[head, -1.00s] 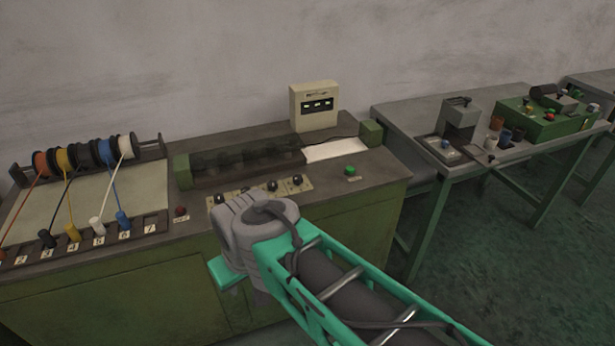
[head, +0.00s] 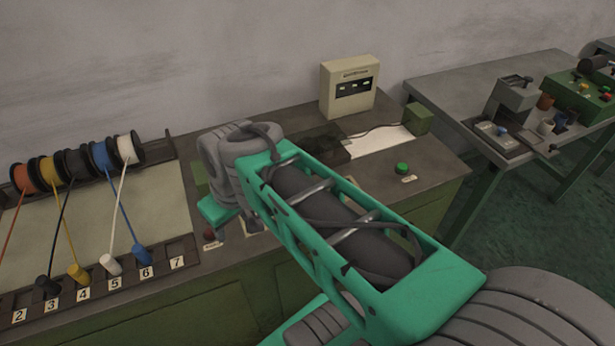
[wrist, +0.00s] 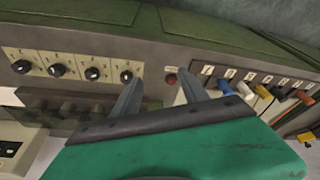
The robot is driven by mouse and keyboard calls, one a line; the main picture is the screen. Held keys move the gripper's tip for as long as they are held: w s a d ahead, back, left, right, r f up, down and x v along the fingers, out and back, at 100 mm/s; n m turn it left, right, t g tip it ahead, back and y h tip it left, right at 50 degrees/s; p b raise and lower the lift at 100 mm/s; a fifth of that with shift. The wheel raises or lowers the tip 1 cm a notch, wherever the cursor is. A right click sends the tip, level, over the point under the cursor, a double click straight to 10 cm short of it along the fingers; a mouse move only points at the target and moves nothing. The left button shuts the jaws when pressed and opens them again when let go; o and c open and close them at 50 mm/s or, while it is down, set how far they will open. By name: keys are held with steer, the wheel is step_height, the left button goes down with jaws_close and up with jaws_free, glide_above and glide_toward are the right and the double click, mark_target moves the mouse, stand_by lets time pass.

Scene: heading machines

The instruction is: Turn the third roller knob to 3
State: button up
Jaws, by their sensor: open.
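In the wrist view a light panel strip carries several round black knobs in a row at the left: the outermost (wrist: 21,66), one beside it (wrist: 57,70), another (wrist: 92,73) and the one nearest my gripper (wrist: 126,76). Their printed marks and pointer settings are too small to read. My gripper (wrist: 160,90) is open and empty, its two fingers apart, between the knob row and the numbered slots. In the head view, my arm and wrist cover most of the knob panel, and my gripper (head: 238,222) hangs over its left end.
A red button (wrist: 171,80) shows between the fingertips. A green button (head: 402,168) is on the machine top, with a cream display box (head: 349,86) behind. Coloured spools and numbered wire plugs (head: 112,265) stand at the left. Another table (head: 455,92) is at the right.

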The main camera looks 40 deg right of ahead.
steer(key=w+d+f+n+g+y+b, duration=0.1)
steer(key=w+d+n, duration=0.25)
steer(key=d, duration=0.75)
steer(key=w+d+f+n+y, duration=0.2)
steer(key=d+n, duration=0.2)
steer(key=d, duration=0.7)
steer(key=s+d+f+n, duration=0.2)
steer(key=s+d+n, duration=0.15)
steer(key=d, duration=0.45)
steer(key=shift+m+y, duration=0.3)
steer(key=x, duration=0.3)
steer(key=b+x, duration=0.1)
steer(key=x, duration=0.3)
steer(key=shift+s+a+r, duration=0.1)
steer(key=shift+s+a, duration=0.1)
steer(key=shift+s, duration=0.05)
steer(key=shift+a+f, duration=0.1)
steer(key=shift+f, duration=0.25)
steer(key=shift+w, duration=0.1)
jaws_close()
